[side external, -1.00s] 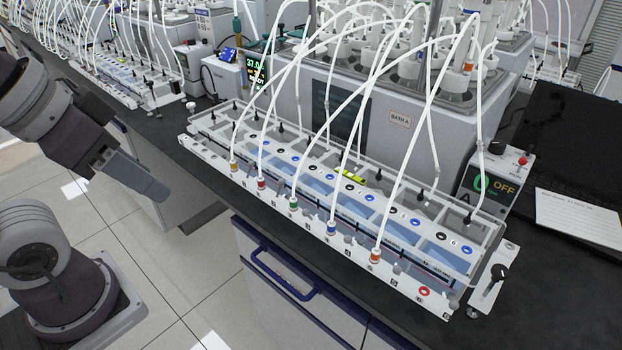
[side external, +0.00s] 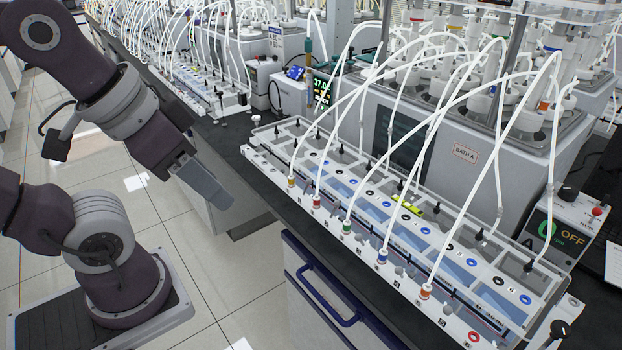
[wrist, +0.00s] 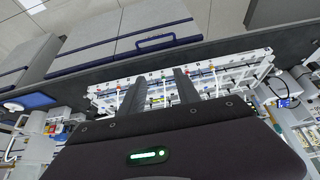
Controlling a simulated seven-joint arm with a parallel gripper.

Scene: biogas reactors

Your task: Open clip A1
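The long white unit labelled A, with its front rail (side external: 267,166), lies along the bench edge in the side view. Tubes with yellow, red, green, blue and orange collars enter this rail, and small grey parts sit along it. Which part is clip A1 is too small to tell. My gripper (side external: 207,187) hangs left of the rail's far end, in front of the bench and apart from the unit. In the wrist view, the two dark fingers of my gripper (wrist: 160,80) stand apart with nothing between them. The unit's white rail (wrist: 225,68) shows behind the fingers, with some of the unit hidden.
White tubes arch from the rail to the BATH A box (side external: 465,153) behind. A yellow-green object (side external: 407,205) lies on the unit. A pump box (side external: 563,228) reading OFF stands at the right end. A blue drawer handle (side external: 325,290) juts out below the bench. The floor in front is clear.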

